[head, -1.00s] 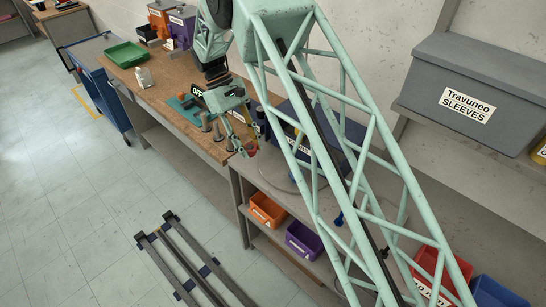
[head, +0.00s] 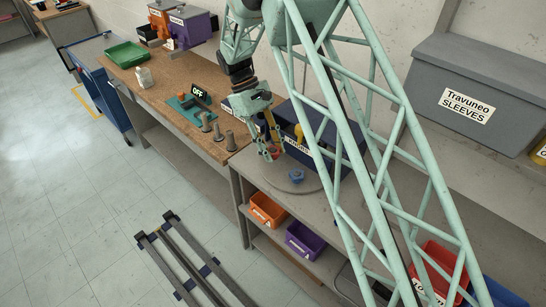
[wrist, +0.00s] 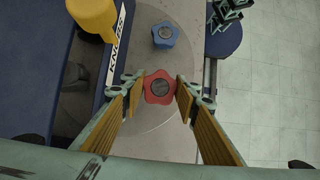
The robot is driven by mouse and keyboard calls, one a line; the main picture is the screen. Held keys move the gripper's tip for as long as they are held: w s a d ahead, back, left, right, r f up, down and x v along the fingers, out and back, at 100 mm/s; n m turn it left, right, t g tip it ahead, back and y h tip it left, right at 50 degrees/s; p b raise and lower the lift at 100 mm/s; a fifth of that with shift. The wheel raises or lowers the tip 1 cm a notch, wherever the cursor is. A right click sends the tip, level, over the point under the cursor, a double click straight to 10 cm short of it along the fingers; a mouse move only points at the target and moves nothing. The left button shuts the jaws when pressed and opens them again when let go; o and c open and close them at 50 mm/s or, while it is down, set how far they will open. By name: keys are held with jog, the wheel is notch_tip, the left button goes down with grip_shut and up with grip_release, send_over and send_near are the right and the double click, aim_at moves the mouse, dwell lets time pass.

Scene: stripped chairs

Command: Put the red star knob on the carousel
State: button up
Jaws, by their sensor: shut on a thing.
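The red star knob (wrist: 160,87) is between the fingertips of my gripper (wrist: 160,90) in the wrist view. My gripper is shut on it, and it also shows as a small red patch in the head view (head: 274,153). The carousel, a grey round disc (head: 310,186), lies on the lower bench. Its surface (wrist: 150,125) lies below the held knob in the wrist view. I cannot tell whether the knob touches it. A blue star knob (head: 297,175) sits on the disc, and shows ahead of my gripper in the wrist view (wrist: 164,35).
A dark blue bin labelled KNOBS (wrist: 112,55) stands close on the left in the wrist view, with a yellow part (wrist: 93,14) above it. Several grey posts (head: 218,132) stand on the wooden bench. Orange (head: 267,209) and purple (head: 304,238) bins sit below.

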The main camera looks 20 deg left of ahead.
aim_at(273, 164)
jog(key=shift+f, duration=1.75)
jog(key=shift+f, duration=0.15)
jog(key=o, duration=0.8)
jog(key=shift+o, duration=0.2)
jog(key=shift+r, duration=0.2)
jog(key=v, duration=1.2)
